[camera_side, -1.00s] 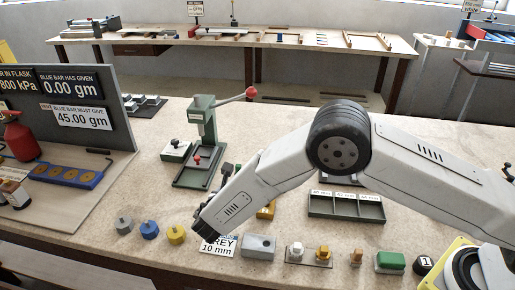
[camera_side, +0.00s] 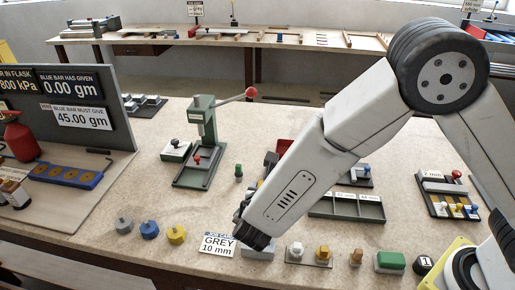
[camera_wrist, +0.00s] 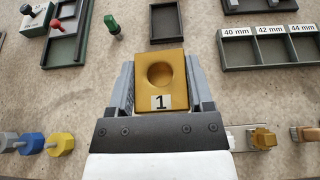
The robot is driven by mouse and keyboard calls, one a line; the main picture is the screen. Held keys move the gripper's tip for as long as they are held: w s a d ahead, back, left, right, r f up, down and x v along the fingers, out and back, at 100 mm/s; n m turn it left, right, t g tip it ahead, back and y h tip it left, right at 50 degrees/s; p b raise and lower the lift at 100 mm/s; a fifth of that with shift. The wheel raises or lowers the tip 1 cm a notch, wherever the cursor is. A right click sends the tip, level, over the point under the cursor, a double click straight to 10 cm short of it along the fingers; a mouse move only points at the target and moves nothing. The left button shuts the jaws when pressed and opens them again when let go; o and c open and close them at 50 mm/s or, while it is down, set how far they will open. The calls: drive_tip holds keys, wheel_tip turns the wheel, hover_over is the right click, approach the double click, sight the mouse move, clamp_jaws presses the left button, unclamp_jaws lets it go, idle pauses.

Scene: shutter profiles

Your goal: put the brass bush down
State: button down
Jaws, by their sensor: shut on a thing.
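The brass bush (camera_wrist: 160,73) is a brass-coloured square block with a round hollow and a white label "1". It shows in the wrist view between the two grey fingers of my gripper (camera_wrist: 161,88), which are shut on its left and right sides. Its underside is hidden, and I cannot tell its height above the bench. In the side view my arm hides the fingers and the bush.
Grey, blue and yellow hex pieces (camera_side: 150,229) stand at the front left by a "GREY 10 mm" card (camera_side: 218,244). A green press (camera_side: 202,145) and a green peg (camera_side: 239,171) stand behind. A compartment tray (camera_wrist: 270,50) lies right. Small brass pieces (camera_wrist: 263,138) stand front right.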

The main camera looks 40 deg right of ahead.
drive_tip(key=shift+s+d+r, duration=0.15)
drive_tip(key=shift+s+r, duration=0.1)
drive_tip(key=shift+s, duration=0.2)
drive_tip(key=shift+s+d+r, duration=0.1)
drive_tip(key=shift+s+r, duration=0.1)
drive_tip(key=shift+s, duration=0.25)
drive_tip(key=shift+w+d, duration=0.1)
drive_tip(key=shift+d, duration=0.35)
drive_tip(key=d, duration=1.2)
drive_tip(key=shift+w+d+r, duration=0.3)
drive_tip(key=shift+r, duration=0.15)
drive_tip(key=w+f, duration=0.2)
drive_tip(key=w, duration=0.2)
drive_tip(key=w+f, duration=0.3)
drive_tip(key=w, duration=0.1)
drive_tip(key=w+f, duration=0.3)
drive_tip(key=w, duration=0.1)
drive_tip(key=shift+w+a+f, duration=0.2)
drive_tip(key=shift+w, duration=0.05)
drive_tip(key=shift+w+f, duration=0.5)
